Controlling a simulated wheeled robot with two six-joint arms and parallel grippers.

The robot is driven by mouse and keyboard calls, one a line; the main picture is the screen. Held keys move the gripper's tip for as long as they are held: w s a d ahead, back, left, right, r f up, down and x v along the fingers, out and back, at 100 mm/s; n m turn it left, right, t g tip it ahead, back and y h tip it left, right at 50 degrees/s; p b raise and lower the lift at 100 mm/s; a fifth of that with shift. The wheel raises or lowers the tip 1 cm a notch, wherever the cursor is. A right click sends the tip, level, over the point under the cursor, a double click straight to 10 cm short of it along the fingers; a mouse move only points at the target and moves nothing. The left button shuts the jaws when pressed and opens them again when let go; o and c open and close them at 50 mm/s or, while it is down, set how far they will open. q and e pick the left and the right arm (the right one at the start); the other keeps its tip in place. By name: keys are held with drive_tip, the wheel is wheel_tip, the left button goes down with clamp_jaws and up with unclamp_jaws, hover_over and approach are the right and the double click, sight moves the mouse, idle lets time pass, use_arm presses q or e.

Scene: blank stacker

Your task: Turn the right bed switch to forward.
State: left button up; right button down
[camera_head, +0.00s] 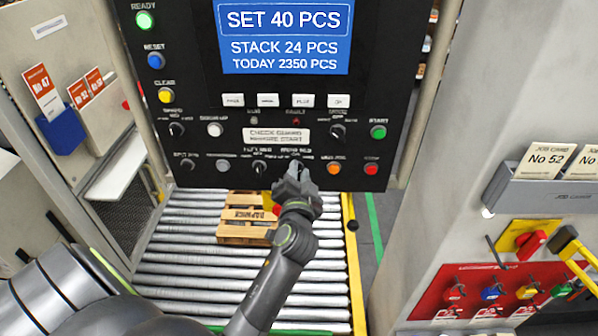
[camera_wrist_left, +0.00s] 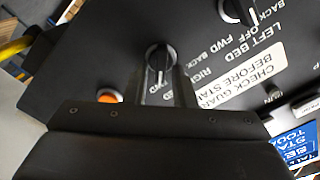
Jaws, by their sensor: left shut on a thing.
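The right bed switch (camera_wrist_left: 160,55) is a round black knob on the black control panel (camera_head: 190,100), with RIGHT BED and FWD lettering partly visible beside it in the wrist view. A pale line shows on the knob, pointing toward the bottom of that view; I cannot tell surely which setting this is. My left gripper (camera_head: 297,173) is at the panel's lower edge, shut on this knob and hiding most of it in the head view. Its fingers (camera_wrist_left: 168,90) reach the knob from below in the wrist view. My right gripper is not in view.
The left bed switch (camera_head: 259,167) is just left of my gripper, and an orange button (camera_head: 334,168) and red button (camera_head: 371,169) are to its right. A roller conveyor (camera_head: 190,260) with a wooden pallet (camera_head: 240,238) lies below. A grey cabinet (camera_head: 450,170) stands at right.

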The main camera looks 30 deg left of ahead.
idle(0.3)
use_arm(q)
drive_tip(key=o, duration=0.6)
drive_tip(key=shift+o, duration=0.4)
drive_tip(key=shift+w+a+f, duration=0.1)
drive_tip(key=shift+w+a, duration=0.05)
